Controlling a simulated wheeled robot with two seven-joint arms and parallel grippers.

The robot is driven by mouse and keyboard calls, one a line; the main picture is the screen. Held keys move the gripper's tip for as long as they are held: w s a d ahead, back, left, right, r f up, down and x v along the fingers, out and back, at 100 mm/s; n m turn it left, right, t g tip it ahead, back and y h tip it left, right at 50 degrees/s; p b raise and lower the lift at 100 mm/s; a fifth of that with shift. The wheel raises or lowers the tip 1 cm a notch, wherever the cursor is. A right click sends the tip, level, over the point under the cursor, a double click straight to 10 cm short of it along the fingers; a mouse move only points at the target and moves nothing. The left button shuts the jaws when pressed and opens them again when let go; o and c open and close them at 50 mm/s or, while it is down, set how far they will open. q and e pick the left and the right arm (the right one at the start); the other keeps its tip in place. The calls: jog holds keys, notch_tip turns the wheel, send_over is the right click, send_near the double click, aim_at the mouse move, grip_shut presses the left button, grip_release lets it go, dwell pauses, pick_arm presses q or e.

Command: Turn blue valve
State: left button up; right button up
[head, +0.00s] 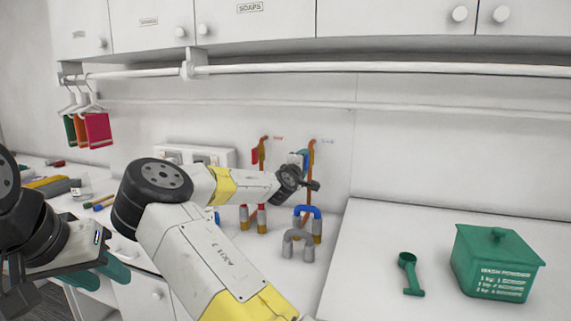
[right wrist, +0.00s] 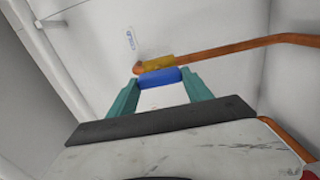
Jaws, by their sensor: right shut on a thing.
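The blue valve handle (right wrist: 160,78) sits on an orange pipe (right wrist: 230,48) below a wall label (right wrist: 130,40) in the right wrist view. My right gripper (right wrist: 160,90) has its teal fingers on either side of the handle and is shut on it. In the head view this gripper (head: 301,160) is at the right-hand pipe (head: 310,185) beside the blue label (head: 327,142), and it mostly hides the handle. The red valve (head: 257,155) is on the pipe to the left. My left gripper (head: 106,278) is empty at the lower left, its teal fingers apart.
A green wash powder box (head: 494,262) and a green scoop (head: 408,272) lie on the right counter (head: 370,260). Grey, blue and red hose fittings (head: 298,243) stand below the pipes. A rail (head: 380,69) with hanging cloths (head: 97,130) runs under the cabinets.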

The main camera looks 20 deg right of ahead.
dwell(0.6)
jog(key=o, duration=1.4)
jog(key=shift+c, duration=0.2)
